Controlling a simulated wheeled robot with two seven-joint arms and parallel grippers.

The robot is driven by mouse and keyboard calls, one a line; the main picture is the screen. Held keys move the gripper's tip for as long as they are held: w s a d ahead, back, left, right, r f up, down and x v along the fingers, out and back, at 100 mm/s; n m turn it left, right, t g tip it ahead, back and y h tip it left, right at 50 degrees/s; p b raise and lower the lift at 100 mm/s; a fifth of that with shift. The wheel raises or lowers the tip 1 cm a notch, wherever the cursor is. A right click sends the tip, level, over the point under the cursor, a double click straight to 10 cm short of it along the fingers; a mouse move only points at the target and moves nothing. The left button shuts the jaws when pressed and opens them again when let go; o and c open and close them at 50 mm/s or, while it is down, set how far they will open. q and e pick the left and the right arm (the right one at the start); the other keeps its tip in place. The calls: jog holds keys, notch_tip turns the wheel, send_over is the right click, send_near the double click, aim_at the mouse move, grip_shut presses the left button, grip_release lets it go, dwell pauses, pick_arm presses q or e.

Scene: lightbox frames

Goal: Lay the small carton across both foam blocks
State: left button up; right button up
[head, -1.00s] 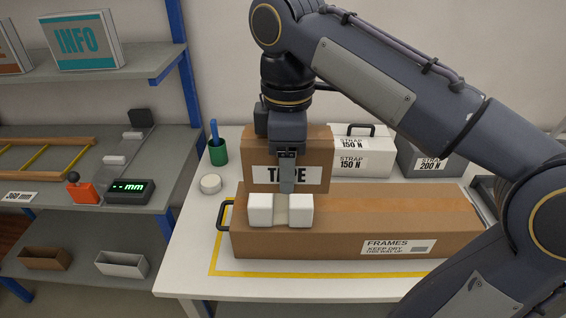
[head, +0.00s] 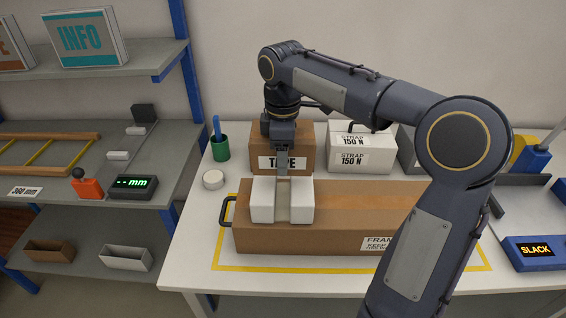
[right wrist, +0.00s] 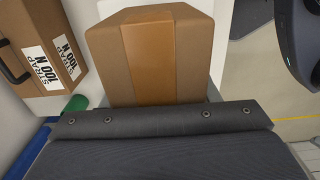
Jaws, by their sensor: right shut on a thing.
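The small carton is a brown box labelled TAPE (head: 302,138). My right gripper (head: 282,172) is shut on it, with one finger down its front face. It looks upright and level. In the right wrist view the carton (right wrist: 110,60) shows its tape strip beyond the gripper. Two white foam blocks, left (head: 263,203) and right (head: 302,203), stand with a narrow gap on the left part of the long FRAMES carton (head: 350,215). The small carton's lower edge meets the blocks' far top edge in the picture. I cannot tell whether they touch. My left gripper is out of view.
A white STRAP 150 N case (head: 345,160) stands behind, right of the carton. A brown STRAP 100 N case (right wrist: 50,50) shows in the right wrist view. A green cup (head: 220,149) and round white piece (head: 213,180) stand left. A SLACK display (head: 535,252) sits right.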

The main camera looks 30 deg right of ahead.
jog(key=shift+f, duration=1.5)
jog(key=shift+f+b, duration=0.4)
jog(key=shift+f, duration=0.2)
jog(key=o, duration=1.2)
